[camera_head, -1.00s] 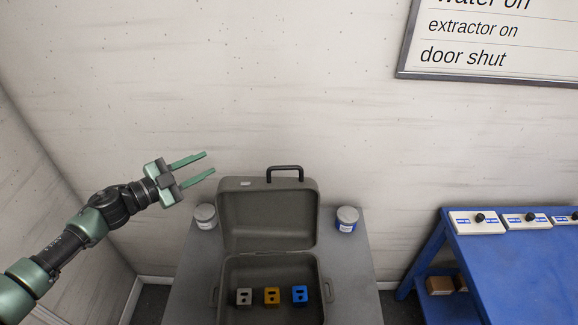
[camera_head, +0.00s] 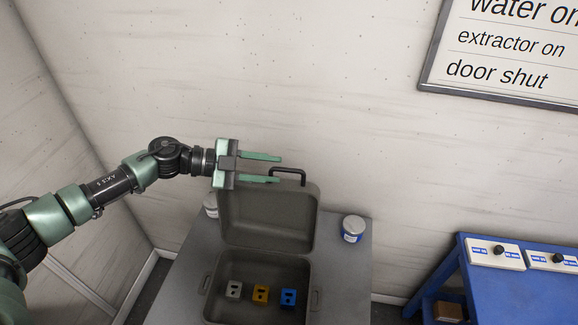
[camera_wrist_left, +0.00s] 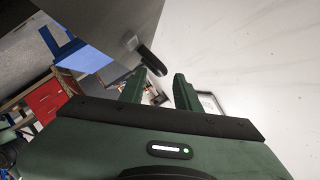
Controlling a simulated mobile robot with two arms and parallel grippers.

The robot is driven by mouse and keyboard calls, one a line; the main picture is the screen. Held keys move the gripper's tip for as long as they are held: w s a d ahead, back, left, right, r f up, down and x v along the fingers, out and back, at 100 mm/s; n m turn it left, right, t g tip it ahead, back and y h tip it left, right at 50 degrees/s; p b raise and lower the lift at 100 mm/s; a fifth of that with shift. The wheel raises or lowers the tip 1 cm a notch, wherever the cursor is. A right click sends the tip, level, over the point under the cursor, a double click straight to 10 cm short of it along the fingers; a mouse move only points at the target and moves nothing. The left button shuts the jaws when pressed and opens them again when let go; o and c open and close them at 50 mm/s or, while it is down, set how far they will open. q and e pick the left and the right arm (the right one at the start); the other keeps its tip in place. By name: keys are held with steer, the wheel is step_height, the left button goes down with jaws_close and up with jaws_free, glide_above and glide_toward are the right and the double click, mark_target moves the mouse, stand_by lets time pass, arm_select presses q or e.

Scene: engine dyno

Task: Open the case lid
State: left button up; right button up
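The grey case (camera_head: 211,303) stands on a grey table with its lid (camera_head: 268,222) raised upright. A black handle (camera_head: 288,171) sits on the lid's top edge. My left gripper (camera_head: 278,168) is open, its two green fingers pointing right, beside and near the handle; I see nothing between them. In the left wrist view the handle (camera_wrist_left: 152,63) shows just beyond the fingertips. My right gripper is not in view.
A white and blue tin (camera_head: 353,229) stands right of the lid on the grey table (camera_head: 350,285). Another tin (camera_head: 210,205) is partly hidden behind the lid's left side. A blue bench (camera_head: 520,293) with switch boxes stands at the right. The wall is behind.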

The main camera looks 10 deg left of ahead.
mark_target(283, 170)
arm_select(q)
steer(key=p+x, duration=0.1)
steer(key=x, duration=0.3)
steer(key=shift+r, duration=0.1)
steer(key=shift+w+d, duration=0.1)
steer(key=shift+d, duration=0.2)
jaws_close()
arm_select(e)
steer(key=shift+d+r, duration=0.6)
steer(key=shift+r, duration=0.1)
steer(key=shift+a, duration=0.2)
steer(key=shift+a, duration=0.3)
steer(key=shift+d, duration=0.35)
